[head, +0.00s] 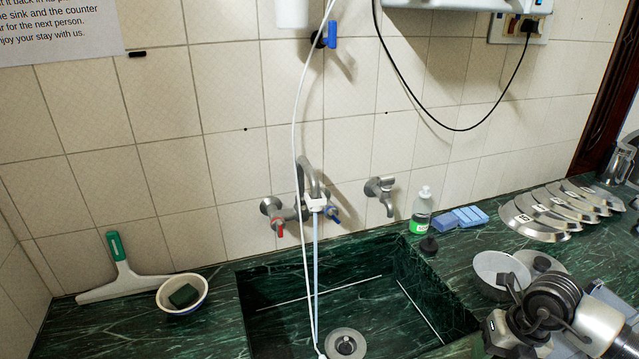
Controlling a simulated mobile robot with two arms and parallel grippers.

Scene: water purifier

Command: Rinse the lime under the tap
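I cannot make out a lime for certain. A dark green lump (184,295) with a blocky outline lies in a small white bowl (168,302) left of the sink. The mixer tap (312,180) with red and blue handles is on the wall above the sink (385,290). A pale bluish line drops from its spout to the drain; I cannot tell whether it is water or a tube. A second tap (381,190) is to its right, with no stream visible. My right arm's end is at the lower right, by a metal bowl; its fingers are unclear. My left gripper is out of view.
A soap bottle (421,212), blue sponges (460,217) and a row of metal lids (560,208) stand behind the sink's right side. A metal bowl (490,272) is near my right arm. A white tube (296,120) hangs into the sink.

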